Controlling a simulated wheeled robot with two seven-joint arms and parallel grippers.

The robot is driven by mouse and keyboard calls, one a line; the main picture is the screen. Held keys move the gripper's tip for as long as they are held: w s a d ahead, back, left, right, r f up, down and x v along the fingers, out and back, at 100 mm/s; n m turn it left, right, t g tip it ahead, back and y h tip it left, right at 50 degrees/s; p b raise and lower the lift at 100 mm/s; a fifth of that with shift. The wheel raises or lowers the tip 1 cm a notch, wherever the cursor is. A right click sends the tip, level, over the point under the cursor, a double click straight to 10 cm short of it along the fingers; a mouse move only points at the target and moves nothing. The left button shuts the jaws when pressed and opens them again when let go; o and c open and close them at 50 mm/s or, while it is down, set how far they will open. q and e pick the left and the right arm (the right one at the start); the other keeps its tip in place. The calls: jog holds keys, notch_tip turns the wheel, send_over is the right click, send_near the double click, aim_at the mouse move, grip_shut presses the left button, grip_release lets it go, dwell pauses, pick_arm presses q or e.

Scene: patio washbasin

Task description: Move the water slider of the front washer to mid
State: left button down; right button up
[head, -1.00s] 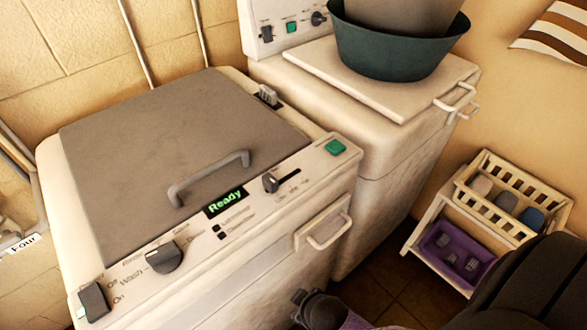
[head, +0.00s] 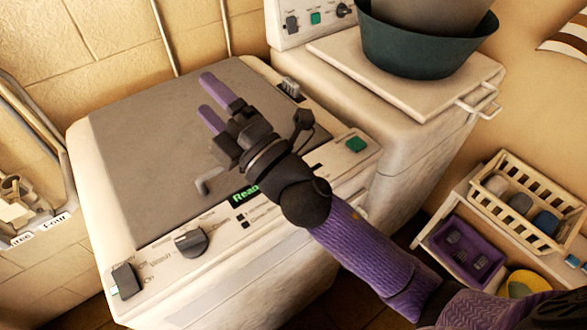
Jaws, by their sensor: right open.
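The front washer (head: 85,165) is the near off-white machine with a grey lid (head: 150,150). Its front panel carries a power switch (head: 125,281), a dark round knob (head: 191,242), a partly covered green "Ready" display (head: 243,194) and a green button (head: 356,144). The water slider, between display and green button, is hidden behind my right wrist. My right gripper (head: 206,96) is open and empty, its purple fingers above the lid, pointing to the back left. The lid handle (head: 203,186) is partly covered by the gripper. My left gripper is not in view.
A second washer (head: 400,120) stands behind on the right, with a dark green tub (head: 425,45) on its lid. A shelf with a cream basket (head: 530,235) and a purple tray (head: 458,262) is at the right. A metal frame (head: 40,120) is at the left wall.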

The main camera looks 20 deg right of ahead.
jog(key=s+a+n+g+y, duration=0.4)
jog(key=n+g, duration=0.4)
jog(key=n, duration=0.4)
jog(key=s+a+n+g+y, duration=0.1)
jog(key=a+n+g+y, duration=0.35)
jog(key=n+g, duration=0.5)
notch_tip(320, 180, down, 5)
jog(key=n+g+h, duration=0.3)
jog(key=n+h, duration=0.4)
jog(key=n, duration=0.2)
jog(key=w+d+f+n+h, duration=0.1)
jog(key=w+d+h, duration=0.1)
jog(key=d+h, duration=0.2)
jog(key=w+d+f+n+t+h, duration=0.1)
jog(key=w+d+h, duration=0.1)
jog(key=d+h, duration=0.3)
jog(key=w+d+f+n+h, duration=0.1)
jog(key=d+h, duration=0.3)
jog(key=d, duration=0.6)
jog(key=shift+w+f+n, duration=0.25)
jog(key=shift+w+f, duration=0.2)
jog(key=shift+f, duration=0.05)
jog(key=shift+h, duration=0.25)
notch_tip(320, 180, down, 10)
jog(key=shift+r, duration=0.1)
grip_shut()
jog(key=shift+r, duration=0.1)
